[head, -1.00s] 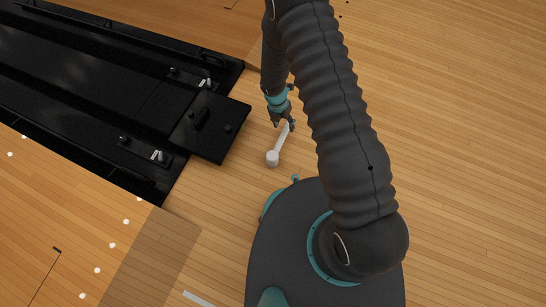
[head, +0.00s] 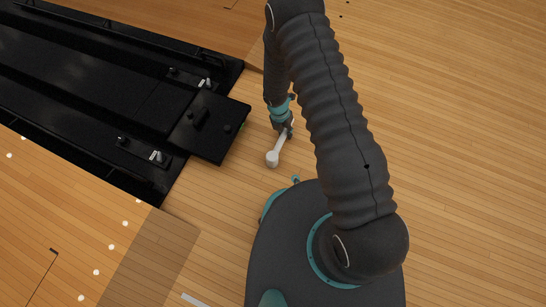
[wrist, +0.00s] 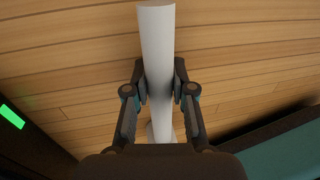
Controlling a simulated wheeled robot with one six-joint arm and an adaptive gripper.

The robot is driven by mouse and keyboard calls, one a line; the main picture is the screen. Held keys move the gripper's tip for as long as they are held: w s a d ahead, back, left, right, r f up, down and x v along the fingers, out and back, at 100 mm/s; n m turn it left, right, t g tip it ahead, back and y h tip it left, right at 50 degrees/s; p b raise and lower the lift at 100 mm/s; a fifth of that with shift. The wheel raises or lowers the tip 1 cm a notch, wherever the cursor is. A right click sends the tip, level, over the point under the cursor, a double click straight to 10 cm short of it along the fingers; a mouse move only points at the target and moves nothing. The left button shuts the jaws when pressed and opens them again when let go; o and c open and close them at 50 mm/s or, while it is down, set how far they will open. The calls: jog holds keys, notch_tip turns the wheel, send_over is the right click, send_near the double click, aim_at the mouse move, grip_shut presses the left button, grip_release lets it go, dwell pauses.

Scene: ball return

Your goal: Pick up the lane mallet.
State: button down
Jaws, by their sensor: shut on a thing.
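The lane mallet (head: 275,154) is pale grey-white, with a rounded head nearer my base and a straight handle running up to my gripper. It is low over the wooden floor; I cannot tell whether it touches it. My gripper (head: 285,132) is at the handle's far end in the head view. In the wrist view my gripper (wrist: 159,88) is shut on the mallet (wrist: 157,40), with one finger pressed to each side of the shaft. The lower part of the mallet is partly hidden behind my gripper's body.
A black lane machine with a flat plate (head: 212,126) lies to the left of the mallet. A small green light (wrist: 12,116) shows at the left of the wrist view. Open wooden floor (head: 450,130) lies to the right.

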jog(key=shift+r, duration=0.1)
jog(key=shift+r, duration=0.5)
jog(key=r, duration=0.1)
jog(key=r+p, duration=0.1)
jog(key=d+r, duration=0.1)
jog(key=r, duration=0.1)
jog(key=shift+s, duration=0.25)
jog(key=s+d+r+p, duration=0.1)
jog(key=s+d+r, duration=0.3)
jog(key=d, duration=0.5)
jog(key=shift+d+r, duration=0.4)
jog(key=shift+r, duration=0.55)
